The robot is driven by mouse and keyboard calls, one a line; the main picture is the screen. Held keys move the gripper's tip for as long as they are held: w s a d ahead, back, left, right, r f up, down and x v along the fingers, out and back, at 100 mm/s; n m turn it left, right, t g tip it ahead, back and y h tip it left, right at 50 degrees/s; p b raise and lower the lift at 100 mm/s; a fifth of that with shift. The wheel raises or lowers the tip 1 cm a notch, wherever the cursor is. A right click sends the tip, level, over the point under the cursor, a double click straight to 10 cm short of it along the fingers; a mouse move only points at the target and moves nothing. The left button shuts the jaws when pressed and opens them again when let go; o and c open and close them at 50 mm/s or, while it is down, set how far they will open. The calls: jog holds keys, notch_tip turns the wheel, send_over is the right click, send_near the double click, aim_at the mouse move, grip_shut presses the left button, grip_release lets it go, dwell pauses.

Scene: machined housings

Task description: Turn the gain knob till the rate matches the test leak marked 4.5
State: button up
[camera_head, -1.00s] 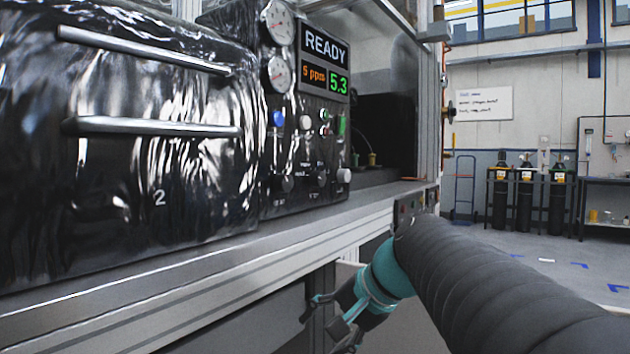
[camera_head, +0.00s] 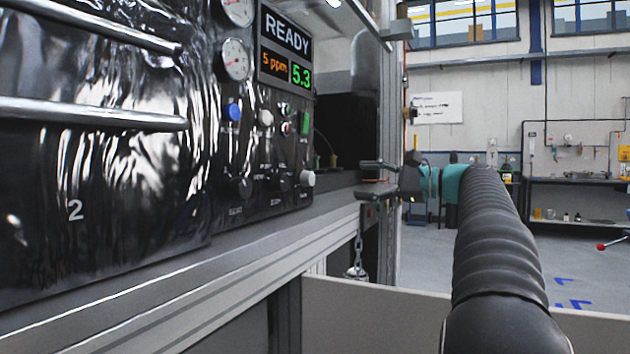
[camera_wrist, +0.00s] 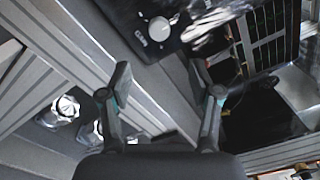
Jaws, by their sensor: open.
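A black instrument panel (camera_head: 255,140) carries a display (camera_head: 287,48) reading READY, with 5 ppm in orange and 5.3 in green. Along its lower edge sit dark knobs (camera_head: 283,181) and a pale knob (camera_head: 307,179); their labels are too small to read, so I cannot tell which is gain. My gripper (camera_head: 363,178) is open and empty, to the right of the panel and apart from the knobs. In the wrist view, a pale round knob (camera_wrist: 158,27) lies beyond the spread fingertips (camera_wrist: 160,72). I make out no 4.5 marking.
A bench edge (camera_head: 270,270) runs below the panel. Chrome handles (camera_head: 90,113) jut from the dark cabinet marked 2 at left. Two gauges (camera_head: 235,60), a blue button (camera_head: 233,112) and small controls sit above the knobs. A chain (camera_head: 356,262) hangs under the bench edge.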

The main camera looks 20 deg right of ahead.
aim_at(312, 179)
jog(key=x, duration=1.2)
jog(key=shift+a, duration=0.15)
jog(key=c, duration=1.1)
jog(key=shift+c, duration=0.2)
jog(key=n+b, duration=0.1)
jog(key=n, duration=0.3)
jog(key=shift+f, duration=0.1)
jog(key=shift+n+b, duration=0.65)
jog(key=shift+n, duration=1.75)
